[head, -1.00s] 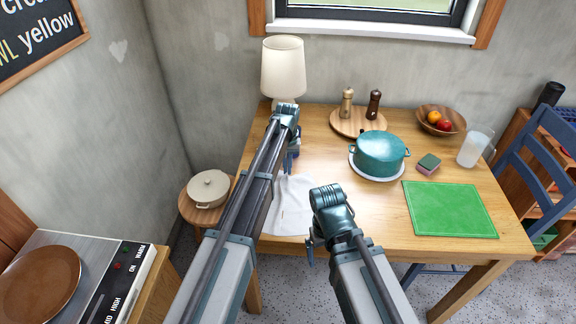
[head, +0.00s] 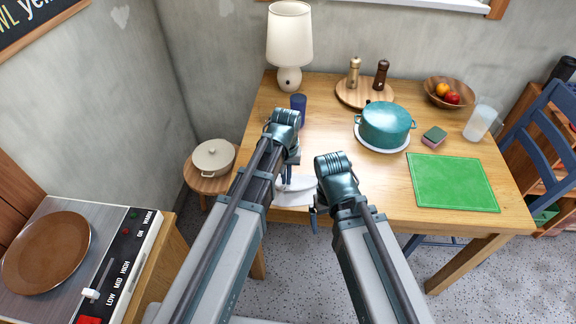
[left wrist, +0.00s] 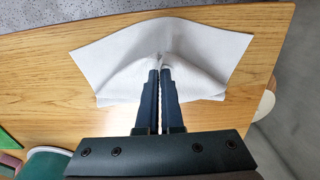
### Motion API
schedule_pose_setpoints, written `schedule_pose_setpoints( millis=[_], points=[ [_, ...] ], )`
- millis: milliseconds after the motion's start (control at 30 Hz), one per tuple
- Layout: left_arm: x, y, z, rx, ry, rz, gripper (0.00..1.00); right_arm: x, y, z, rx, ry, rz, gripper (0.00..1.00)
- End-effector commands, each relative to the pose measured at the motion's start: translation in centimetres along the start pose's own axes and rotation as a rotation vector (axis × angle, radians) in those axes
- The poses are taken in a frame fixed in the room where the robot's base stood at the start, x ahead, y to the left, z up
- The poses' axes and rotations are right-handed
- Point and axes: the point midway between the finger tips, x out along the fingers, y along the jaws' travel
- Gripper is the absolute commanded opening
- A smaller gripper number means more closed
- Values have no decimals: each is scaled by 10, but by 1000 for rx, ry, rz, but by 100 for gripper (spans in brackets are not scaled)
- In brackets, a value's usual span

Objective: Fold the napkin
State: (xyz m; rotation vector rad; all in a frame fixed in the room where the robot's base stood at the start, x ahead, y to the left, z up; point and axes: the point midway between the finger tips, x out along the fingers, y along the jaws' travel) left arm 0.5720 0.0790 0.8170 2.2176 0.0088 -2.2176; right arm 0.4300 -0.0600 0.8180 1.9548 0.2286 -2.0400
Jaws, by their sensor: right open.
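The white napkin (head: 296,192) lies near the table's front left edge, mostly hidden behind my arms in the head view. In the left wrist view the napkin (left wrist: 195,50) is spread on the wood, with a pinched, raised ridge running to the fingertips. My left gripper (head: 288,178) is shut on the napkin, and its fingers (left wrist: 161,70) are close together at the ridge. My right gripper (head: 316,212) is open, just right of the napkin near the front edge, with nothing visible in it.
A blue cup (head: 299,108) stands behind my left gripper, near the lamp (head: 289,45). The teal pot (head: 385,125), sponge (head: 434,136) and green mat (head: 453,183) are to the right. A stool with a lidded pan (head: 213,158) stands left of the table.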

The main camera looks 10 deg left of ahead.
Motion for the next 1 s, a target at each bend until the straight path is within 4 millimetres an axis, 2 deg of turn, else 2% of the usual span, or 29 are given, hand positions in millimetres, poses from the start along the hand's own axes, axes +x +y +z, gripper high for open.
schedule_pose_setpoints(
  millis=[33, 200, 600, 1000],
  points=[
    [12, 0, 8, 0, 0, 0, 0, 12, -1, -1, 0, 0, 0, 100],
    [22, 0, 17, 0, 0, 0, 0, 22, -2, -1, 0, 0, 0, 100],
    [24, 0, 20, 0, 0, 0, 0, 24, -2, -1, 0, 0, 0, 100],
    [24, 0, 20, 0, 0, 0, 49, 24, -2, -1, 0, 0, 0, 100]
  ],
)
